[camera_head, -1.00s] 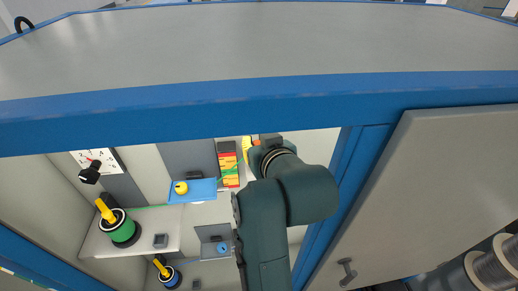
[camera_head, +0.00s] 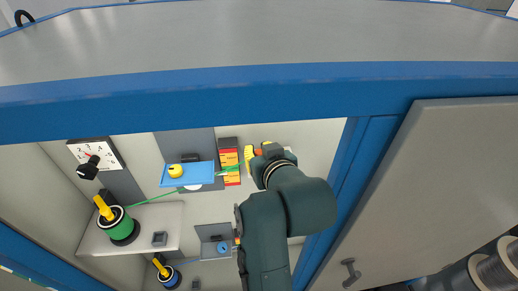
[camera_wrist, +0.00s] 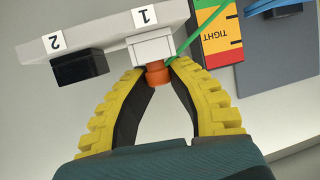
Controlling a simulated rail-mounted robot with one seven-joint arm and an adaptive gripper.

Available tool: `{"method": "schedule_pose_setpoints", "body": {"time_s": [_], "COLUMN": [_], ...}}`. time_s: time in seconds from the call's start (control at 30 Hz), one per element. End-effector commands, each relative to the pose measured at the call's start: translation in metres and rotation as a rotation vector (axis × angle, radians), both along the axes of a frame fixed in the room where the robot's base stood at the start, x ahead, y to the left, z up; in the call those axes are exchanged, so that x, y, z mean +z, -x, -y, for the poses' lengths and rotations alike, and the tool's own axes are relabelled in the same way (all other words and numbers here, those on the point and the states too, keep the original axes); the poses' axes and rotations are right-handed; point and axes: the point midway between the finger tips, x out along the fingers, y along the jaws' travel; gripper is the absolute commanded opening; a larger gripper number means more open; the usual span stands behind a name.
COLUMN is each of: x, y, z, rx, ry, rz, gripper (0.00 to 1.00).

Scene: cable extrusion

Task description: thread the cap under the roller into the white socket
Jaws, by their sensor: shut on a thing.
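My gripper (camera_wrist: 154,88), with yellow ridged fingers, is shut on the orange cap (camera_wrist: 157,73). The cap is right against the mouth of the white socket (camera_wrist: 151,48) under label 1; how far inside it reaches cannot be told. The green cable (camera_wrist: 200,32) leaves beside the cap towards the upper right. In the head view the green cable (camera_head: 152,197) runs from the green spool (camera_head: 120,228) past the white roller (camera_head: 193,187), under the blue plate (camera_head: 187,174), to my gripper (camera_head: 250,158). My arm hides the socket there.
A black socket (camera_wrist: 80,68) labelled 2 sits beside the white one. A red-yellow-green gauge (camera_wrist: 222,35) marked TIGHT is right of the socket; it also shows in the head view (camera_head: 230,162). A blue spool (camera_head: 170,279) stands lower. The blue cabinet frame (camera_head: 365,170) borders my arm.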

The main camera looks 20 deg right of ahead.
Motion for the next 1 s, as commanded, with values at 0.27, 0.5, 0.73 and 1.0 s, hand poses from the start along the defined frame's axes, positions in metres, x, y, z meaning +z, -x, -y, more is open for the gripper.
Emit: {"method": "schedule_pose_setpoints", "body": {"time_s": [0.27, 0.5, 0.73, 1.0], "x": [0.000, 0.000, 0.005, 0.030], "y": [0.000, 0.000, 0.012, 0.072], "z": [0.000, 0.000, -0.001, -0.007], "rx": [0.000, 0.000, 0.000, -0.001], "ry": [0.000, 0.000, 0.000, 0.001], "rz": [0.000, 0.000, 0.001, 0.002], "gripper": [0.38, 0.47, 0.47, 0.47]}}
